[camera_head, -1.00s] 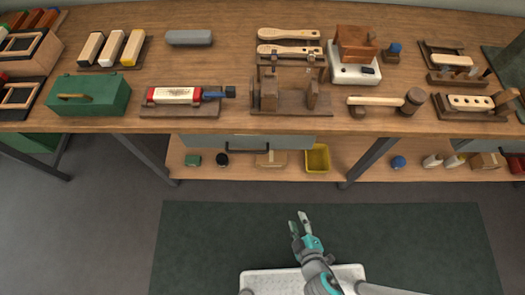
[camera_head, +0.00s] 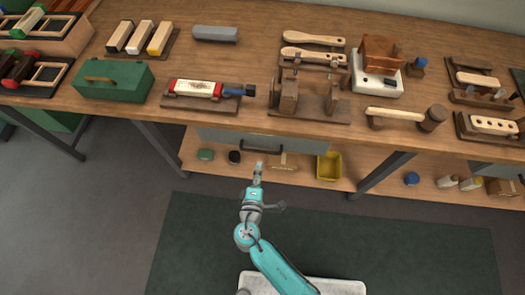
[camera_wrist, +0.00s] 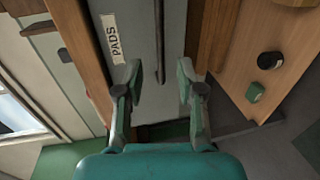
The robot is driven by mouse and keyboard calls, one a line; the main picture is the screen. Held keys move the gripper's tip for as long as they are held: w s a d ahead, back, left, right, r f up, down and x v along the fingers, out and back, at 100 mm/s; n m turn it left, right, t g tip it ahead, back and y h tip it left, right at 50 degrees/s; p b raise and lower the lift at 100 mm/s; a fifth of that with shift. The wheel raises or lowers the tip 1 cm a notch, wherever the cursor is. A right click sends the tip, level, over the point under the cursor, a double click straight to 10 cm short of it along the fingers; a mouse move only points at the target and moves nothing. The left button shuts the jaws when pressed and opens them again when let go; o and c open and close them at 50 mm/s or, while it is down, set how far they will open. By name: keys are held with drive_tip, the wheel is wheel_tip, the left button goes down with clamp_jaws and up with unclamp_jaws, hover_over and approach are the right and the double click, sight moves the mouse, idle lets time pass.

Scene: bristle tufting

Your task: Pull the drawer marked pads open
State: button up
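The drawer marked pads shows in the wrist view as a grey front (camera_wrist: 139,30) with a white PADS label (camera_wrist: 112,38). A dark bar handle (camera_wrist: 160,40) runs upright in that picture. In the head view the drawer front (camera_head: 208,134) hangs under the tabletop, and its handle (camera_head: 245,147) is at the right part of it; the drawer looks shut. My gripper (camera_wrist: 160,78) is open and empty, its two fingers on either side of the handle's near end as seen. I cannot tell whether they touch it. In the head view my gripper (camera_head: 258,172) is just below the handle.
The workbench top (camera_head: 255,55) above holds several tools and blocks. A lower shelf (camera_head: 225,170) carries a yellow bin (camera_head: 329,166) and small items. Bench legs (camera_head: 383,172) stand at either side.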

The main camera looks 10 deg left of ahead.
sight(262, 151)
drive_tip(key=x, duration=0.9)
drive_tip(key=shift+w, duration=0.1)
clamp_jaws()
